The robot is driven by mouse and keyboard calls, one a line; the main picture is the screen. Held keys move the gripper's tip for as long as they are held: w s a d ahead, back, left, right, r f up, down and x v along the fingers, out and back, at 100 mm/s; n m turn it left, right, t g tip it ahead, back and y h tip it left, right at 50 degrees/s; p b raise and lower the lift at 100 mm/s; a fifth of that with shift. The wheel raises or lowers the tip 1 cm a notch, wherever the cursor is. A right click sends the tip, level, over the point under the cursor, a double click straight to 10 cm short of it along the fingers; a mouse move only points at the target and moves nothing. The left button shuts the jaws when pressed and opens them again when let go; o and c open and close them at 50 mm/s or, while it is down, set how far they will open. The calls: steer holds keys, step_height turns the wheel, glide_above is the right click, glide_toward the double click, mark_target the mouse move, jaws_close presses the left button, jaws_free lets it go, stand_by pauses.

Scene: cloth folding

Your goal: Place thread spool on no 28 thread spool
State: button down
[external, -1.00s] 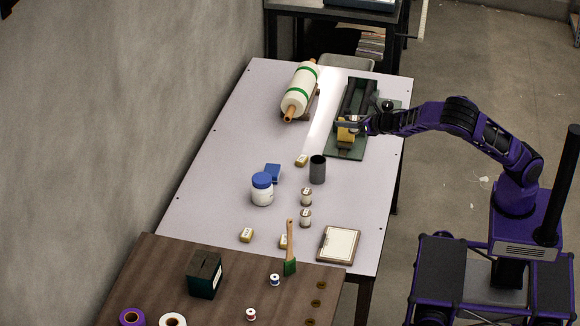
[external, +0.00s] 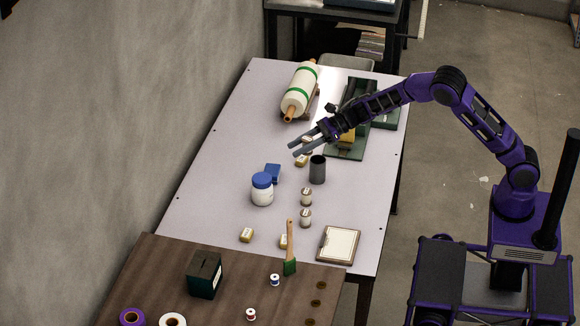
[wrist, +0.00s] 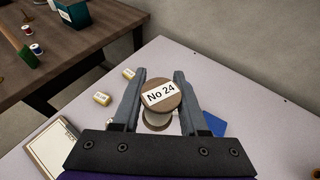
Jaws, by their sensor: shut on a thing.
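My gripper (external: 295,149) is above the far middle part of the grey table, fingers pointing left in the external view. It is shut on a thread spool (wrist: 160,97) whose round brown top carries a label reading "No 24". In the wrist view the spool sits between the two fingers (wrist: 160,88), label facing the camera. In the external view the held spool (external: 306,140) is small and partly covered by the fingers. Two small pale spools stand on the table, a farther one (external: 306,196) and a nearer one (external: 305,217). Their numbers are not readable.
A dark cup (external: 317,170), a white jar with blue lid (external: 262,193) and a blue block (external: 272,172) stand nearby. A clipboard (external: 339,245) and several tan blocks (external: 246,235) lie on the table. A green machine (external: 385,119) and a large roll (external: 300,90) stand farther back.

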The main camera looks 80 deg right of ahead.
step_height(320, 180, down, 15)
steer(key=shift+a+r+b, duration=0.1)
steer(key=shift+b, duration=0.35)
steer(key=shift+f+b, duration=0.3)
steer(key=shift+c, duration=2.2)
jaws_free()
steer(key=shift+r, duration=0.1)
steer(key=shift+r, duration=0.15)
steer(key=shift+s+r+p, duration=0.15)
steer(key=shift+p, duration=0.2)
steer(key=v, duration=1.1)
steer(key=shift+s+d, duration=0.2)
steer(key=shift+d, duration=0.1)
